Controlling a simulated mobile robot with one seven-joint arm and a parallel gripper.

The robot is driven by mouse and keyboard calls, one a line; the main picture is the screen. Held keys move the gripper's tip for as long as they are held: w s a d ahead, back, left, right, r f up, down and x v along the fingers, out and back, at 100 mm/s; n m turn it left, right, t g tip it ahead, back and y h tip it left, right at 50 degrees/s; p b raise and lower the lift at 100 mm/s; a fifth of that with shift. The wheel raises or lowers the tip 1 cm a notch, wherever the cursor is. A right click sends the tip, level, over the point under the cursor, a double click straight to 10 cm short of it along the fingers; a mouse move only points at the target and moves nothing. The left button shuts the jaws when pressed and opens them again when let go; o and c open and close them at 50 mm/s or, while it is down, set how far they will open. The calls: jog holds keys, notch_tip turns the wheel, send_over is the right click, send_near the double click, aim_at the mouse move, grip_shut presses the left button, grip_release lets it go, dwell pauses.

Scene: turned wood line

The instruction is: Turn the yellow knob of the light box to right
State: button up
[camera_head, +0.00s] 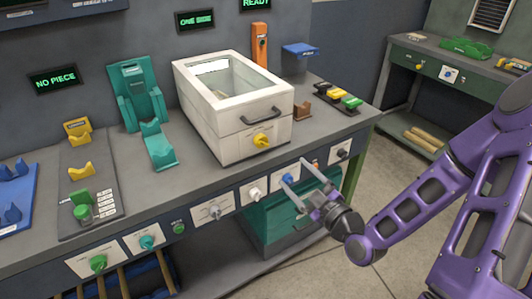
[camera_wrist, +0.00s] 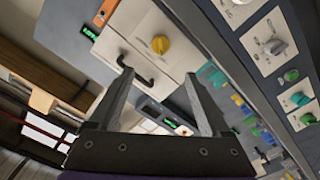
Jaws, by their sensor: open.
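The light box (camera_head: 222,125) is a white box with a window in its top, a dark handle on its front and a yellow knob (camera_head: 263,140) below the handle. It stands on the grey bench. In the wrist view the light box (camera_wrist: 130,32) shows at the upper middle, with its yellow knob (camera_wrist: 160,44) facing the camera. My gripper (camera_head: 293,180) is open and empty, in front of the bench's front panel, below and to the right of the knob and apart from it. It also shows in the wrist view (camera_wrist: 160,92).
The bench front carries several knobs and switches, including a white one (camera_head: 254,192). Floor at the lower right is clear.

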aim_at(264, 145)
jog(key=b+x, duration=0.4)
jog(key=x, duration=1.1)
jog(key=shift+s+a, duration=0.1)
grip_shut()
